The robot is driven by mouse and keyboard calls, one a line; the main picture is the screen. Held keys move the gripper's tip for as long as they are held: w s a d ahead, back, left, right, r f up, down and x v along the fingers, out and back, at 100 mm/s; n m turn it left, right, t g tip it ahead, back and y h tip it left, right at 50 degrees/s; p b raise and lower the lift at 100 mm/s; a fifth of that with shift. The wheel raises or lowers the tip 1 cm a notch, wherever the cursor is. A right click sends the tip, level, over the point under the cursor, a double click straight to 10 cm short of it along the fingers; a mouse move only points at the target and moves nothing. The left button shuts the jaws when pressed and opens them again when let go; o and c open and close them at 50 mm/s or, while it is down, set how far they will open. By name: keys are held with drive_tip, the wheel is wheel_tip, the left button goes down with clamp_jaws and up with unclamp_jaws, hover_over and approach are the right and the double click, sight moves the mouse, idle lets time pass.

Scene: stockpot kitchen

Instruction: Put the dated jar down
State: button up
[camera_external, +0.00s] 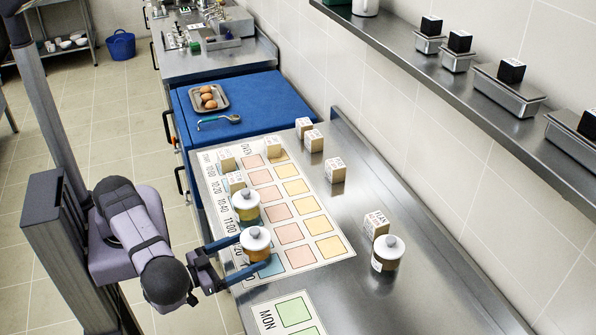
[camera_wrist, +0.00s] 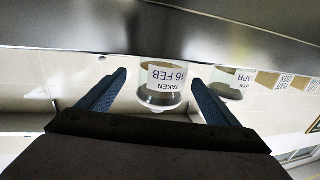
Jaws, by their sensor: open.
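In the wrist view, a jar (camera_wrist: 166,78) labelled "TAKEN 16 FEB" appears between my fingers. My gripper (camera_external: 254,252) is open, with one blue finger on each side of the jar; it also shows in the wrist view (camera_wrist: 158,80). Whether a finger touches the jar is unclear. The jar's base is partly hidden by the near finger.
A similar jar (camera_external: 246,205) stands just behind on the chart, close to my far finger. Another jar (camera_external: 388,253) stands on the bare steel at right beside a lettered block (camera_external: 376,224). More lettered blocks stand farther back. A wall shelf (camera_external: 450,86) overhangs the right side.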

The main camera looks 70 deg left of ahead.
sight(262, 243)
drive_tip(key=shift+w+a, duration=0.1)
drive_tip(key=shift+w, duration=0.35)
drive_tip(key=shift+p+x, duration=0.45)
drive_tip(key=shift+x, duration=0.5)
drive_tip(key=shift+w, duration=0.1)
drive_tip(key=shift+a+p+x, duration=0.15)
drive_tip(key=shift+p+x, duration=0.4)
drive_tip(key=shift+x, duration=0.2)
drive_tip(key=shift+a+p+x, duration=0.15)
drive_tip(key=shift+p+x, duration=0.4)
drive_tip(key=shift+x, duration=0.15)
drive_tip(key=shift+p+x, duration=0.35)
drive_tip(key=shift+x, duration=0.7)
drive_tip(key=shift+d+r, duration=0.1)
drive_tip(key=shift+d, duration=0.05)
drive_tip(key=shift+c, duration=0.3)
clamp_jaws()
